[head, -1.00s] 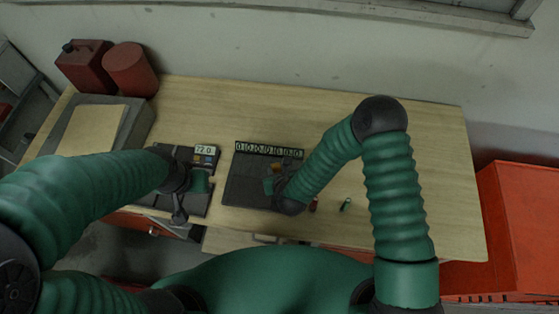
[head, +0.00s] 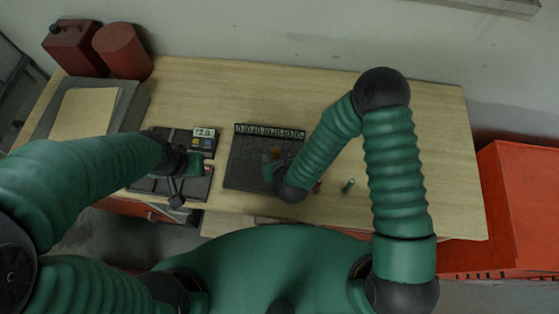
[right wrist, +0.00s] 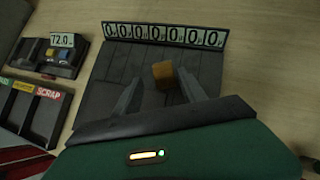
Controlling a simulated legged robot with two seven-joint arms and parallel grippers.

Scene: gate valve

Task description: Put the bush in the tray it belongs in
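The bush appears to be a small orange-brown block (right wrist: 163,72) on a dark slatted board (right wrist: 205,62). In the right wrist view, my right gripper (right wrist: 159,84) is open, with one finger on each side of the block and gaps visible. In the head view, the block (head: 275,153) shows beside my right gripper (head: 268,170). Dark trays (right wrist: 18,108) with coloured labels, one reading SCRAP, show at the left of the right wrist view.
A row of zero counters (head: 270,131) lines the board's back edge. A device display (head: 204,132) reads 72.0. A small green piece (head: 348,186) lies right of my right gripper. Red containers (head: 122,50) stand back left. The table's (head: 430,150) right part is clear.

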